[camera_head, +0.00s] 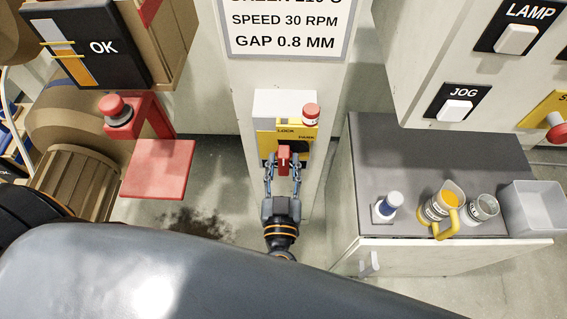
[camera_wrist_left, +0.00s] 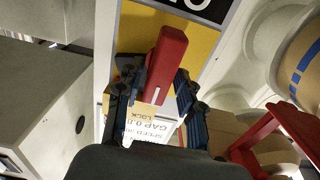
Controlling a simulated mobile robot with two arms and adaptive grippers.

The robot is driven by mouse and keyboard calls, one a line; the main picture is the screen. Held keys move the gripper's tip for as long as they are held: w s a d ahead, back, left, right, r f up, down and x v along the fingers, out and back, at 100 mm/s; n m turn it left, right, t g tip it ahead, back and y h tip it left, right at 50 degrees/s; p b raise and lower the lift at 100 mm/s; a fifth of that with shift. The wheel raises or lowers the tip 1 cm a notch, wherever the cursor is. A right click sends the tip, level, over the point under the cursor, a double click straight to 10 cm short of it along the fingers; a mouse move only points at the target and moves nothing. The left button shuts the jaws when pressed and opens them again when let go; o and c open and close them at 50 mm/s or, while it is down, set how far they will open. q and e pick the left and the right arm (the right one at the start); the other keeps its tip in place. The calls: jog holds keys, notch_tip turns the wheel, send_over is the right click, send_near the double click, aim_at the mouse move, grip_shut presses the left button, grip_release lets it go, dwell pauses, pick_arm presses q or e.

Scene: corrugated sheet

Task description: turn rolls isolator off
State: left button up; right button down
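The rolls isolator is a red handle (camera_head: 284,159) on a yellow plate (camera_head: 265,143), on the front of a pale box on the column. The handle points up and down in the head view. In the left wrist view the red handle (camera_wrist_left: 163,65) has a short white mark near its end. My left gripper (camera_head: 283,172) is open, with one finger on each side of the handle. In the head view a small gap shows on both sides. In the left wrist view the fingers (camera_wrist_left: 160,92) straddle it; contact is unclear. My right gripper is not in view.
A red button (camera_head: 311,112) sits just above right of the isolator. A red stop button (camera_head: 115,108) and red shelf (camera_head: 158,168) are left.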

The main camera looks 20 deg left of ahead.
pick_arm(q)
grip_shut()
